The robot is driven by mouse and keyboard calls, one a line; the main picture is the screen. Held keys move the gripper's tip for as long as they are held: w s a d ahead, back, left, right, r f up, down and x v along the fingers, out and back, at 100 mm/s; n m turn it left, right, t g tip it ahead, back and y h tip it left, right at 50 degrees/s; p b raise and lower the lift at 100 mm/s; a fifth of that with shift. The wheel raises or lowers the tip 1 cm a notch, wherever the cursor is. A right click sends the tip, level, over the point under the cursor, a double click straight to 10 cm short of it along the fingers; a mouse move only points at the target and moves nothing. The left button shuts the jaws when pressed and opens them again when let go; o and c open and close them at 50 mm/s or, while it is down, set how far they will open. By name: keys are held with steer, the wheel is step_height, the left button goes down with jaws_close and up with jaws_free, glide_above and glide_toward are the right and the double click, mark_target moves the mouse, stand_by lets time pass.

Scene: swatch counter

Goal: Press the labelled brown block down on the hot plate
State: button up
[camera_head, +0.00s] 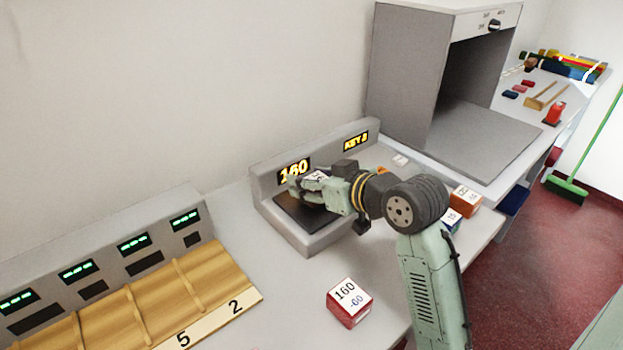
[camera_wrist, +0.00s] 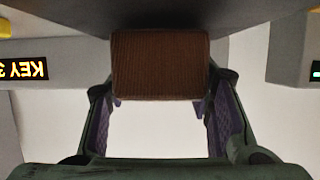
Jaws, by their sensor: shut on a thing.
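The brown block (camera_wrist: 160,65) has a ribbed side and sits between my gripper's fingers in the wrist view. In the head view its white labelled top (camera_head: 316,176) shows only in part, behind the fingers. My gripper (camera_head: 312,187) is shut on it, over the dark hot plate (camera_head: 294,211) of a grey unit. The display (camera_head: 294,169) behind the plate reads 160. My gripper hides the block's lower edge, so I cannot tell whether it touches the plate.
A red block labelled 160 and -60 (camera_head: 349,303) stands on the counter in front. A wooden rack (camera_head: 150,300) is at left, a grey booth (camera_head: 400,85) behind.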

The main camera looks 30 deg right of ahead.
steer(key=shift+f, duration=0.35)
steer(key=shift+r, duration=0.1)
steer(key=shift+r+p, duration=2.25)
steer(key=shift+r, duration=1.25)
